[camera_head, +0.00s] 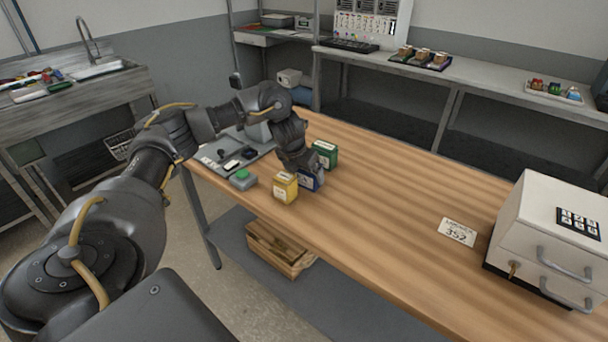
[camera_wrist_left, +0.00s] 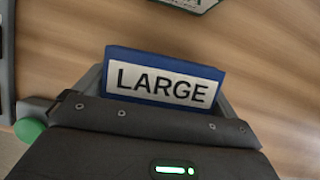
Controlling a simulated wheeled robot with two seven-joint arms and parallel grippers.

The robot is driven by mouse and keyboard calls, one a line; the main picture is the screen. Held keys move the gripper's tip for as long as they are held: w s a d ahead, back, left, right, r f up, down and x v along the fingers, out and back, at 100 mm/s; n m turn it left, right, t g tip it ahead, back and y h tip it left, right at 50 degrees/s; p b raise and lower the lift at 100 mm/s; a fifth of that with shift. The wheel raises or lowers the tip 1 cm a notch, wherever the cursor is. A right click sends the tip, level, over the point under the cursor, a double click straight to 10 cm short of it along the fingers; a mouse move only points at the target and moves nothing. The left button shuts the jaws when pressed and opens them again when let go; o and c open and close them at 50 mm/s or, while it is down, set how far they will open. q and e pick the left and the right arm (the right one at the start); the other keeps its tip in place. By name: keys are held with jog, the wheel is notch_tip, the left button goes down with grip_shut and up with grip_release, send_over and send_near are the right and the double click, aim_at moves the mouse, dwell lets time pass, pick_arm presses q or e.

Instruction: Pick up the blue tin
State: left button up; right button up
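The blue tin (camera_head: 314,181) stands on the wooden table, partly hidden by my gripper in the head view. In the left wrist view the blue tin (camera_wrist_left: 165,52) shows its blue edge and a white label reading LARGE. My left gripper (camera_head: 305,170) points down over it. In the wrist view its fingers (camera_wrist_left: 162,88) lie along both sides of the tin, with no clear gap; whether they press on it I cannot tell. My right gripper is not in view.
A yellow tin (camera_head: 285,188) stands close beside the blue tin, towards the front edge. A green tin (camera_head: 325,153) stands just behind. A white drawer cabinet (camera_head: 541,237) stands right; the table between is mostly clear.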

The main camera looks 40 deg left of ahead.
pick_arm(q)
jog(key=shift+c, duration=1.1)
jog(key=shift+r, duration=0.1)
